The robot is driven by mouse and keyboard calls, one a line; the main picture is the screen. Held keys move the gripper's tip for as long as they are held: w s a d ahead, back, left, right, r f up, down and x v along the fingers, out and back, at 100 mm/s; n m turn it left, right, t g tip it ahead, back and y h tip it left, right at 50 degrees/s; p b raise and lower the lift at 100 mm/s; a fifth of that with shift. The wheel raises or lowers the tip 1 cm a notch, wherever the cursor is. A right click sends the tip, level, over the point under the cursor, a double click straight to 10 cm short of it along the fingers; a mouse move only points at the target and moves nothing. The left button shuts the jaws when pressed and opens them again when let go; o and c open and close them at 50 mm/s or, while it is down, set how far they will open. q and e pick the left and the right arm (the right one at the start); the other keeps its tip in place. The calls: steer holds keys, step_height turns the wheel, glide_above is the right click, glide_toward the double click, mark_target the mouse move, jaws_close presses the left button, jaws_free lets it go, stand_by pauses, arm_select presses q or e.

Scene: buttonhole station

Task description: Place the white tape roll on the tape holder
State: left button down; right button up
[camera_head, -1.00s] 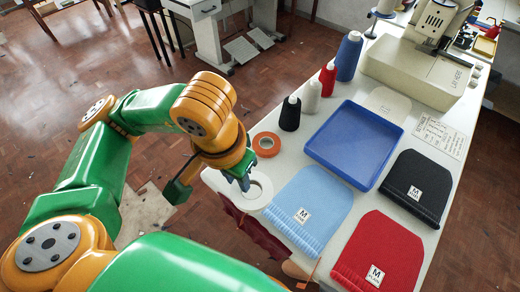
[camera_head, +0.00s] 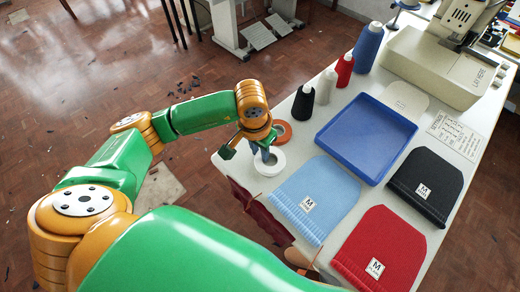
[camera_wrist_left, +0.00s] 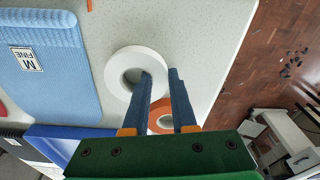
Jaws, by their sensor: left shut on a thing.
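The white tape roll (camera_head: 274,168) is at the left end of the white table, above the light blue cloth's corner in the head view. My left gripper (camera_head: 266,157) points down at it and is shut on its ring. In the left wrist view, one finger of the gripper (camera_wrist_left: 160,75) reaches into the hole of the white roll (camera_wrist_left: 116,76) and the other is outside its rim. I cannot tell whether the roll touches the table. I cannot make out a tape holder. My right gripper is out of view.
An orange tape roll (camera_head: 284,130) lies just beyond the gripper. Several thread cones, including a black one (camera_head: 302,103), stand along the back edge. A blue tray (camera_head: 360,170), a light blue cloth (camera_head: 315,205), a black cloth (camera_head: 428,188) and a red cloth (camera_head: 385,245) cover the middle.

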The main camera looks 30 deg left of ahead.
arm_select(q)
steer(key=c, duration=0.7)
jaws_free()
